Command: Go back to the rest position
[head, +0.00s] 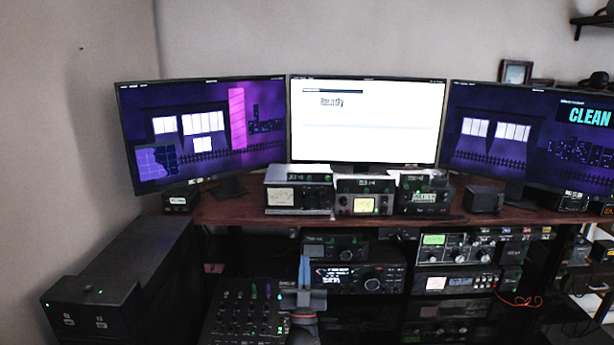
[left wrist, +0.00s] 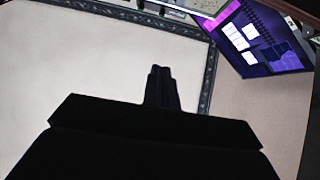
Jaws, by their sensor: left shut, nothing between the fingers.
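My left gripper (head: 305,262) stands upright at the lower middle of the head view, in front of the lower radio equipment. Its fingers are together and empty; they also show together in the left wrist view (left wrist: 161,72). Behind it is a black radio (head: 385,274) with a large round tuner knob (head: 372,284); the gripper overlaps the left part of this radio in the picture. I cannot tell how far apart they are. My right gripper is not in view.
A dark red desk (head: 240,208) carries three monitors, including a white-screened one (head: 367,130), and several small radios (head: 300,190). A mixer (head: 245,315) is left of the gripper. A rack unit (head: 458,250) is to the right. A black cabinet (head: 95,305) stands at lower left.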

